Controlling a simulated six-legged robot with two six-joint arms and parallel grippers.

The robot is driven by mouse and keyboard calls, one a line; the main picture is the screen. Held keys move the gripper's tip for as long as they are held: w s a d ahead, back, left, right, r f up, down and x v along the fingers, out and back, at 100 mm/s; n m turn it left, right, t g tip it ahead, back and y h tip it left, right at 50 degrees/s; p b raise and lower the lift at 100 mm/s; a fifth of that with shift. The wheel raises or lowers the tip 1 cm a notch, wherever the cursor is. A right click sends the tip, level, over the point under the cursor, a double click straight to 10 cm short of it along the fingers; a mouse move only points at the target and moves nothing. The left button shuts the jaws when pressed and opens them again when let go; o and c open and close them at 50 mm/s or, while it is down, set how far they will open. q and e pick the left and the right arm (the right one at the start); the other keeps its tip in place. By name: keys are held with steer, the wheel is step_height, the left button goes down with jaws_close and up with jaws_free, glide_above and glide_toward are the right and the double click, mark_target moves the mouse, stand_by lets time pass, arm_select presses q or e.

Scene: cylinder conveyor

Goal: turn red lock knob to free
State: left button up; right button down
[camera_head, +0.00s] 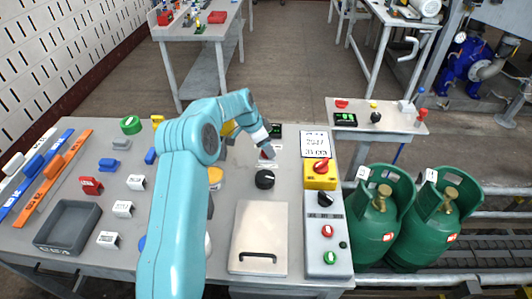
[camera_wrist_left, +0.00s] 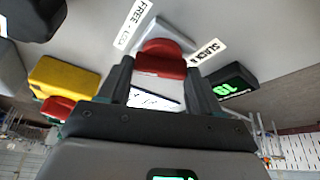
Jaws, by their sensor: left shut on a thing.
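The red lock knob (camera_wrist_left: 162,58) shows between the two fingers of my left gripper (camera_wrist_left: 160,78) in the left wrist view. The fingers are shut on its sides. It sits on a grey base with a white label reading FREE - LOCK (camera_wrist_left: 132,24) on one side and another label, partly hidden, starting with SLACK (camera_wrist_left: 208,50) on the other. In the head view my left gripper (camera_head: 264,148) is at the back of the bench, and only a little red of the knob shows under it. Which way the knob points cannot be told. My right gripper is not in view.
On the grey bench (camera_head: 225,190), a black knob (camera_head: 265,179) stands just in front of the gripper. A yellow box with a red switch (camera_head: 320,172) is to the right. A dark green-lit display (camera_wrist_left: 228,86) is close beside the fingers. A metal plate with a handle (camera_head: 259,235) lies nearer.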

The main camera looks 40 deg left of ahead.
arm_select(q)
steer(key=shift+w+a+m+h, duration=0.1)
steer(key=shift+m+h, duration=0.4)
steer(key=shift+m, duration=0.7)
steer(key=shift+r+m+g+h+p, duration=0.1)
steer(key=shift+m+g+h+p, duration=0.3)
steer(key=shift+m, duration=0.8)
steer(key=o, duration=1.1)
steer(key=shift+c, duration=0.2)
steer(key=shift+r, duration=0.35)
step_height(320, 180, up, 19)
steer(key=p, duration=1.1)
